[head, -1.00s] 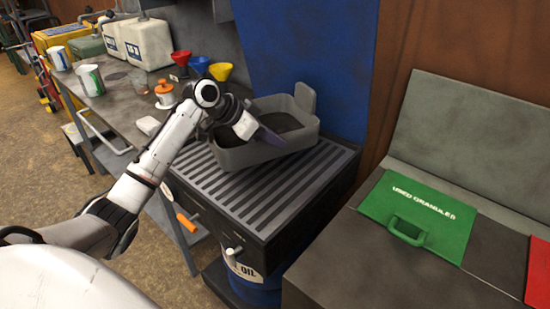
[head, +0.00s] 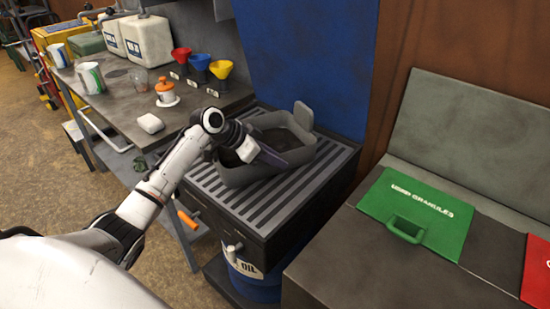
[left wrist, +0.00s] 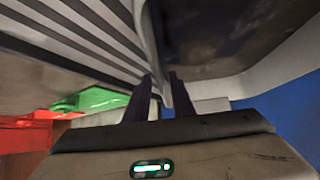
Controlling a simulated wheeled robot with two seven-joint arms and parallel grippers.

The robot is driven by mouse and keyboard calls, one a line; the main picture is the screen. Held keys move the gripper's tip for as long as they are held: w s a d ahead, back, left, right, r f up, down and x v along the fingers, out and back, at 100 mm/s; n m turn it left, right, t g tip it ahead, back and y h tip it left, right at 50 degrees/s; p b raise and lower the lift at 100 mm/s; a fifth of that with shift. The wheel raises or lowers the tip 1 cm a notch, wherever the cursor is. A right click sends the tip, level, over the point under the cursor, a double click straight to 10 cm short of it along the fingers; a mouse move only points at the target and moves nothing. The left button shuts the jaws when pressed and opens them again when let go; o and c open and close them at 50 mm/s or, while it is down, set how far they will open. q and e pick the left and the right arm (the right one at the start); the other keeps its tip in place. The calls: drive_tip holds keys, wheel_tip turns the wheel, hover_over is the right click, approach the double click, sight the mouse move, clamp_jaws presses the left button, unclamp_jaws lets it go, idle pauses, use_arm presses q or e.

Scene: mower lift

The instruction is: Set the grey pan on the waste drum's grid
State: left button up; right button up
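The grey pan (head: 240,178) is over the slotted grid (head: 225,205) on top of the waste drum stand, towards its back. Dark contents show inside it. The pan looks nearly level, but I cannot tell if its underside touches the slats. My left gripper (head: 262,155) reaches in over the pan's near side. In the left wrist view my two dark fingers (left wrist: 160,100) stand either side of the pan's wall (left wrist: 158,62), gripping it, with the slats beside it. The blue oil drum (head: 250,285) is under the grid. My right gripper is not in view.
A bench at left holds a white block (head: 150,123), an orange-topped pot (head: 166,92) and red, blue and yellow funnels (head: 199,64). A blue panel (head: 310,50) rises behind the grid. A bin with a green lid (head: 415,215) stands at right. The grid's front slats are bare.

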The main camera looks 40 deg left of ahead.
use_arm(q)
drive_tip(key=b+v, duration=0.1)
drive_tip(key=v, duration=1.1)
idle(0.5)
